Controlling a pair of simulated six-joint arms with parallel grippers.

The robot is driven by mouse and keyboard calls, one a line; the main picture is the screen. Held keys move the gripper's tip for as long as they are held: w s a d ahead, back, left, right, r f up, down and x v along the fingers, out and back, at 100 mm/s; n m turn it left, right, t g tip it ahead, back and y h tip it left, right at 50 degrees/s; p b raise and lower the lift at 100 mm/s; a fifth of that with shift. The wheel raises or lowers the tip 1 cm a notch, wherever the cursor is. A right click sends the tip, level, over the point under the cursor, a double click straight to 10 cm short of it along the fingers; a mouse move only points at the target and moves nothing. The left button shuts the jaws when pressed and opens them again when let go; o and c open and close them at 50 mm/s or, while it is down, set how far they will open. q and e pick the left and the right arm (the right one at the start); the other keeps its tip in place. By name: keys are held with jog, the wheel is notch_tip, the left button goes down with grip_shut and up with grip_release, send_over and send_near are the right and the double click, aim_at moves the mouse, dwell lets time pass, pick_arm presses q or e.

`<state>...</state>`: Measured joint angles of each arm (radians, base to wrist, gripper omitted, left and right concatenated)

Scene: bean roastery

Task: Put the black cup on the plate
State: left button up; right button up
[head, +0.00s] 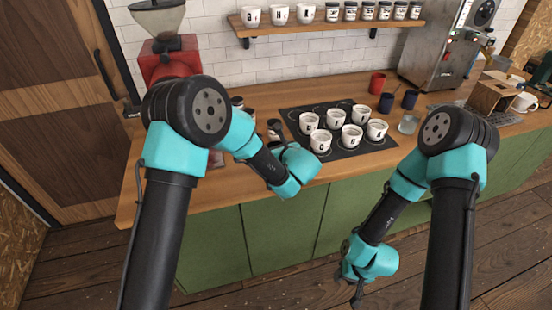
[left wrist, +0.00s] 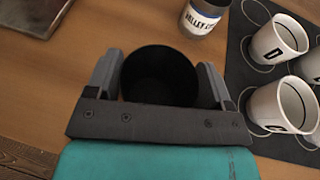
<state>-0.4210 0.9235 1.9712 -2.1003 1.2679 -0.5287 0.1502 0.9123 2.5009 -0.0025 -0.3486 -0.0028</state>
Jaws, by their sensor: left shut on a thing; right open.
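The black cup (left wrist: 160,72) is between the two fingers of my left gripper (left wrist: 158,84) in the left wrist view, its dark open mouth facing the camera. My left gripper is shut on it, over the wooden counter. In the head view my left gripper's teal hand (head: 297,162) is left of the white cups, and the black cup cannot be made out clearly behind the arm. My right gripper (head: 357,288) hangs low in front of the green cabinets, open, apart from the counter. I cannot clearly identify the plate in either view.
Several white lettered cups (head: 352,136) stand on a dark mat (head: 340,152). A labelled jar (left wrist: 203,15) is just beyond the left gripper. A red cup (head: 377,83) and dark blue cups (head: 409,99) stand behind. A red grinder (head: 168,62) is at left.

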pick_arm(q)
jog(key=c, duration=0.4)
jog(key=shift+r, duration=0.1)
jog(key=shift+r, duration=0.55)
jog(key=s+r, duration=0.1)
jog(key=s, duration=0.4)
jog(key=s+r, duration=0.1)
jog(key=s, duration=0.4)
jog(key=s+r, duration=0.1)
jog(key=s, duration=0.5)
jog(key=shift+r, duration=0.35)
